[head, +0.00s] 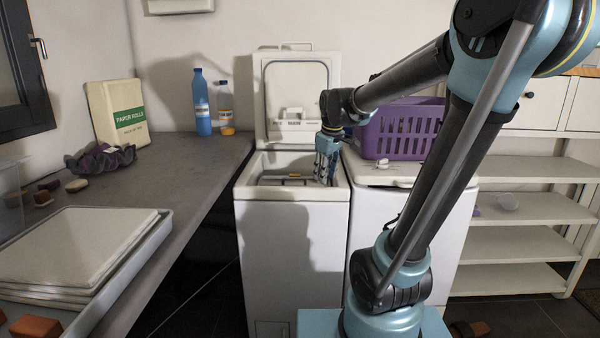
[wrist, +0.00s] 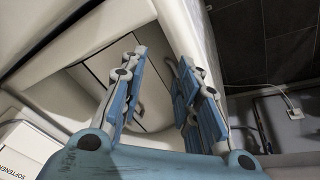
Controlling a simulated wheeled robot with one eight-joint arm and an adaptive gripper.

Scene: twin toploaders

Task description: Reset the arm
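My gripper (head: 326,165) points down over the right part of the open left toploader (head: 290,225), its fingertips at about rim level or slightly inside. In the wrist view my gripper (wrist: 160,75) has its two blue fingers spread apart, with nothing between them. The toploader's lid (head: 297,95) stands upright at the back. My arm reaches across from the right.
The right toploader (head: 385,178) is closed and carries a purple basket (head: 400,130) and small white items. A grey counter (head: 190,165) at left holds a blue bottle (head: 202,103), another bottle, a paper rolls pack (head: 118,112) and a tray (head: 150,245). Shelves (head: 530,208) stand at right.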

